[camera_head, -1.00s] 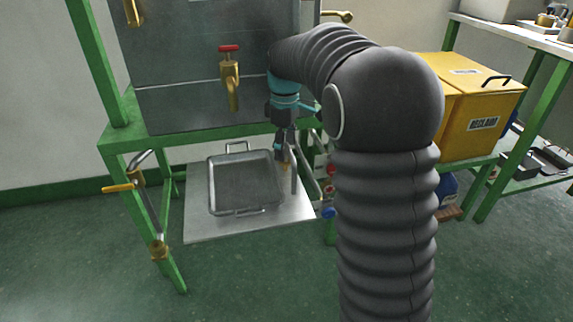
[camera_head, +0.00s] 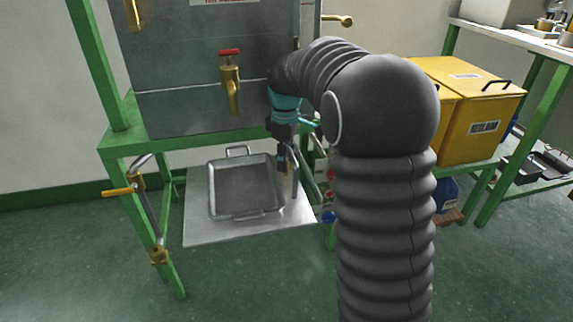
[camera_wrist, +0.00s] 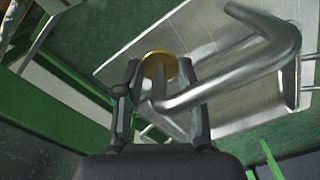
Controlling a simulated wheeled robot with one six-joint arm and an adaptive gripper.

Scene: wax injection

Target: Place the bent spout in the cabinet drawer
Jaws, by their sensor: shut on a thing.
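My gripper (camera_head: 284,165) is low over the right side of a metal plate, beside a pan. In the wrist view, its two fingers (camera_wrist: 160,75) are closed around the bent spout (camera_wrist: 235,85), a grey metal pipe with a sharp bend and a round brass end (camera_wrist: 160,66) between the fingertips. The pipe runs to the upper right and folds back at its bend. In the head view, the spout (camera_head: 295,181) is a thin grey piece under the gripper. My arm hides much of the area to the right. I cannot identify a cabinet drawer in either view.
The metal plate (camera_head: 205,232) carries the pan (camera_head: 240,190) with two handles. A grey tank (camera_head: 190,105) with a red-handled brass tap (camera_head: 230,75) stands on a green frame (camera_head: 120,140). Yellow boxes (camera_head: 470,105) stand right. Open floor lies in front.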

